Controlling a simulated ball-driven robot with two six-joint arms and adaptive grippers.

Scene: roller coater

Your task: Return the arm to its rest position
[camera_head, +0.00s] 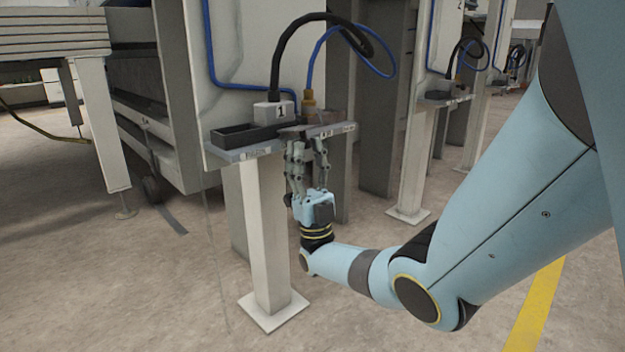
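My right arm comes in from the right, and its gripper (307,150) points up at the front edge of a small grey shelf (240,153) on the machine. The two fingers stand apart, with a gap between them. The fingertips are close to the shelf edge, and I cannot tell if they touch it. I see nothing clearly held between them. My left gripper is not in view.
On the shelf are a black tray (243,135), a grey block marked 1 (273,111) with a black hose, and a brass-coloured fitting (309,104) with a blue hose. A white post (262,235) stands below. Open floor lies in front.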

